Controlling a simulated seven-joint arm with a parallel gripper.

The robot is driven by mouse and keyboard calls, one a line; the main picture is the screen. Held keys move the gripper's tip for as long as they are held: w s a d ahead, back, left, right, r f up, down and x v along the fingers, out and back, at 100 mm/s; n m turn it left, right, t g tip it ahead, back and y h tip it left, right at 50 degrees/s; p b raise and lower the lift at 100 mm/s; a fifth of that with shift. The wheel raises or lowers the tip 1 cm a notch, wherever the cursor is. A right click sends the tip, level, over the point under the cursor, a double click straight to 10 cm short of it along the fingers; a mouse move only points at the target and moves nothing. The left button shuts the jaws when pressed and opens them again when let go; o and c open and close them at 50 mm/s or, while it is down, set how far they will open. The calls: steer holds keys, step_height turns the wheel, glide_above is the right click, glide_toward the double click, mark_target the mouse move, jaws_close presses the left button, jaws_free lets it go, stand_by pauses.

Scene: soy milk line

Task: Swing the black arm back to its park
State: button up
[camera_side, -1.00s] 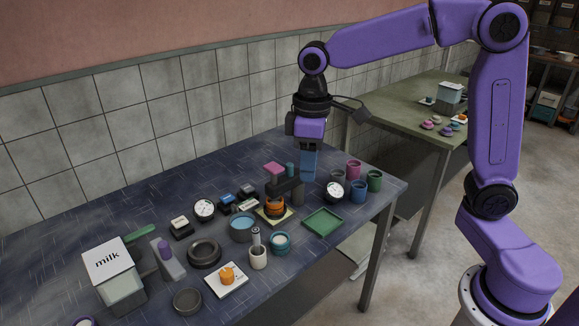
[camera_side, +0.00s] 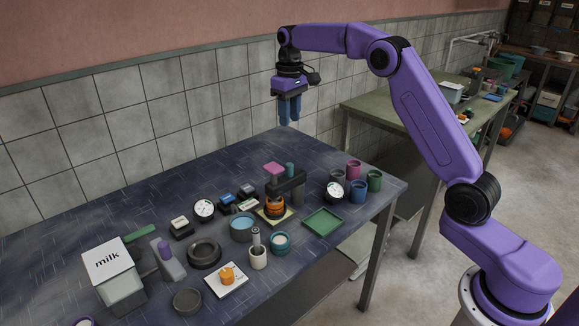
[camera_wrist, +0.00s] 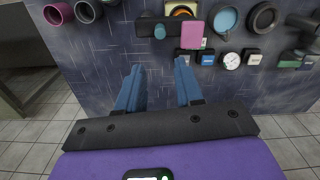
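The black arm (camera_side: 286,187) reaches out from a dark post on the blue table, with its end over the orange ringed piece (camera_side: 275,208). A pink block (camera_side: 274,168) and a teal knob (camera_side: 290,170) show at its top. In the wrist view the black arm (camera_wrist: 150,27) lies beyond my fingers, beside the teal knob (camera_wrist: 160,31) and pink block (camera_wrist: 192,35). My gripper (camera_side: 289,122) hangs above the table's back edge, well clear of the arm. In the wrist view my gripper (camera_wrist: 159,66) has its two blue fingers apart, with nothing between them.
A blue-filled bowl (camera_side: 241,228), another dial (camera_side: 204,210) and small dark boxes stand left. The milk container (camera_side: 113,277) is front left. The table's back strip is bare.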

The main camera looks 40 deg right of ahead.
mark_target(290, 164)
step_height(290, 164, down, 17)
steer(key=shift+r, duration=0.15)
stand_by(0.4)
jaws_close()
